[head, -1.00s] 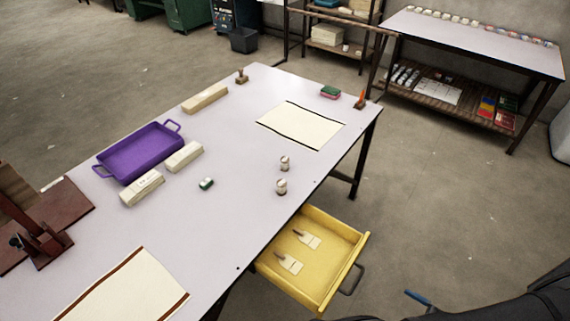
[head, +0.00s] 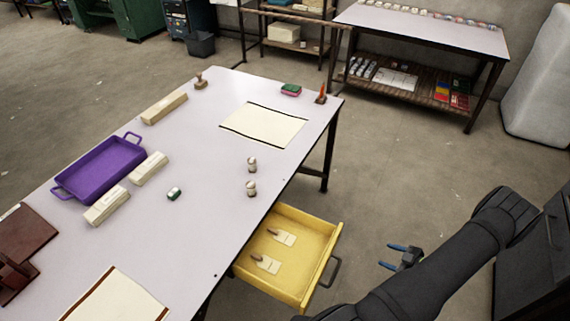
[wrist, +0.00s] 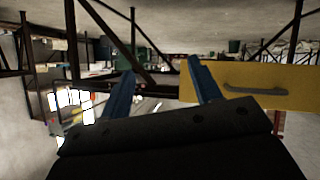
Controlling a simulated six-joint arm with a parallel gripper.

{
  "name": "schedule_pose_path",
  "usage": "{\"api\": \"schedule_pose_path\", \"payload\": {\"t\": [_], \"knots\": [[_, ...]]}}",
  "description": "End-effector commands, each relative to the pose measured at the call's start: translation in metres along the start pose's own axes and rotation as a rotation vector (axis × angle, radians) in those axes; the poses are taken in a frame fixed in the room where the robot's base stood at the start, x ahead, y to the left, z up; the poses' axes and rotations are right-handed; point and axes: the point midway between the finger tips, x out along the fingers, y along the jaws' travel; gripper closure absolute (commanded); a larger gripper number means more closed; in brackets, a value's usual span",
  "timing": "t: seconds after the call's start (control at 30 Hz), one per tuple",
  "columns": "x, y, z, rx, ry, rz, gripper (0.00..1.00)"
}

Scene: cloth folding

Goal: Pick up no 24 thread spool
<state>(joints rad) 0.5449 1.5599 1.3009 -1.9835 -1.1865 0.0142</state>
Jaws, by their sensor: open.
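Two small whitish, round-topped items (head: 252,164) (head: 251,188) stand near the right edge of the white table in the head view. A row of small round items (head: 420,12) lines the back of the far table. I cannot read any number, so I cannot tell which is the no 24 thread spool. My gripper (head: 391,256), with blue fingers, is open and empty beyond the table's right side, right of the yellow drawer (head: 330,255). In the wrist view my gripper (wrist: 160,68) has its fingers apart with nothing between them.
The yellow drawer sticks out from the white table (head: 205,230) and holds two tagged items (head: 266,264). A purple tray (head: 70,195), pale blocks (head: 106,206), a small green-and-white item (head: 174,194) and a cream sheet (head: 265,125) lie on the table. Open floor (head: 400,190) surrounds my gripper.

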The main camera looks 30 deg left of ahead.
Motion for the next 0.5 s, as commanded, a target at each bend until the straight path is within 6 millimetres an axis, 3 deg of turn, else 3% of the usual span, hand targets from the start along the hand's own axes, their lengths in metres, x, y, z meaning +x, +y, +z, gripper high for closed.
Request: {"api": "schedule_pose_path", "payload": {"t": [0.03, 0.1, 0.27, 0.4, 0.5], "knots": [[0.015, 0.036, -0.001, -0.048, -0.086, 0.033, 0.42], [0.030, 0.082, -0.001, -0.096, -0.205, 0.094, 0.42], [0.064, 0.182, -0.025, -0.170, -0.446, 0.240, 0.42], [0.093, 0.251, -0.068, -0.186, -0.619, 0.365, 0.42], [0.115, 0.286, -0.109, -0.167, -0.721, 0.443, 0.42]]}}
